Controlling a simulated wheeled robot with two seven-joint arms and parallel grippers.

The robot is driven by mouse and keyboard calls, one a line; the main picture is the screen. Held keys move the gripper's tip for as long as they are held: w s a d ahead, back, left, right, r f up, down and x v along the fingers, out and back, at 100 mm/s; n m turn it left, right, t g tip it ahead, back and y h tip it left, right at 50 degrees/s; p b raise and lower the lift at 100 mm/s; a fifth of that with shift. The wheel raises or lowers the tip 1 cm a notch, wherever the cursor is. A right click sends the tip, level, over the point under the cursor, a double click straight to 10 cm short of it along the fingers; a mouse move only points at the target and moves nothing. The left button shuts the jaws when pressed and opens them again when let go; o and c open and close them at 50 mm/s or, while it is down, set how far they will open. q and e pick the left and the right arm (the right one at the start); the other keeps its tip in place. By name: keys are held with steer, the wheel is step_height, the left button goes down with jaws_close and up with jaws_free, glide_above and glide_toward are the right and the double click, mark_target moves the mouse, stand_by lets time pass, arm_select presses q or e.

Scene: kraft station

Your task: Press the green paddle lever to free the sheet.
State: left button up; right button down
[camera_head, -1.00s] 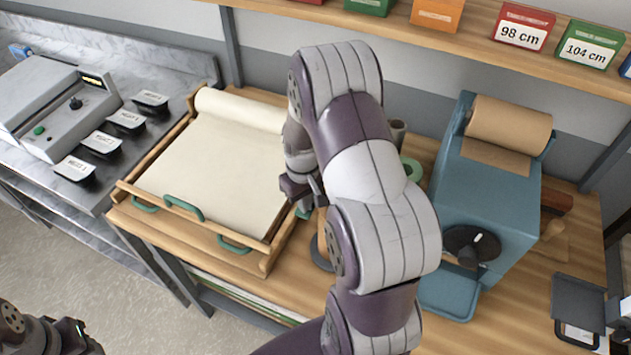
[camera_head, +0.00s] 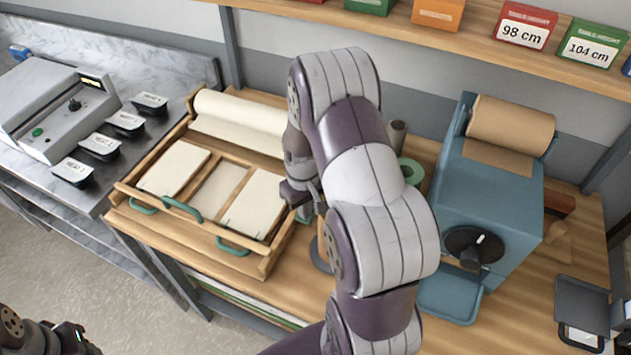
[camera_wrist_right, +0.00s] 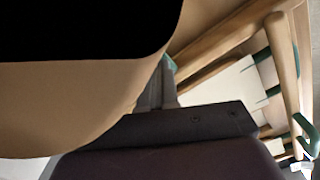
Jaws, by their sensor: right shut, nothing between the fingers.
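My right gripper (camera_head: 302,203) is shut and empty at the right edge of the wooden frame (camera_head: 265,262). A small green piece (camera_head: 307,213), probably the paddle lever, shows just beside its fingertips; whether they touch I cannot tell. Green also shows by the fingers in the right wrist view (camera_wrist_right: 170,63). The cream roll (camera_head: 240,110) lies at the back of the frame, with a short length of sheet (camera_head: 235,135) hanging forward. In front, the frame shows wooden bars and pale panels (camera_head: 173,170). My left gripper (camera_head: 75,337) is at the lower left; its jaws are unclear.
Green handles (camera_head: 182,208) line the frame's front. A blue dispenser (camera_head: 485,215) with a brown roll (camera_head: 510,125) stands to the right. A grey machine (camera_head: 55,110) and several black labelled holders (camera_head: 126,123) are at left. A shelf with boxes (camera_head: 525,27) runs above.

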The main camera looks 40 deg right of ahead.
step_height(320, 180, up, 11)
steer(key=p, duration=0.9)
steer(key=shift+f, duration=0.1)
steer(key=s+a+r+t+b, duration=0.1)
steer(key=s+a+b, duration=0.6)
steer(key=a, duration=0.6)
steer(key=shift+s+n+b, duration=0.4)
steer(key=shift+b, duration=0.3)
steer(key=shift+s+a, duration=0.1)
steer(key=shift+a, duration=0.1)
steer(key=shift+d, duration=0.1)
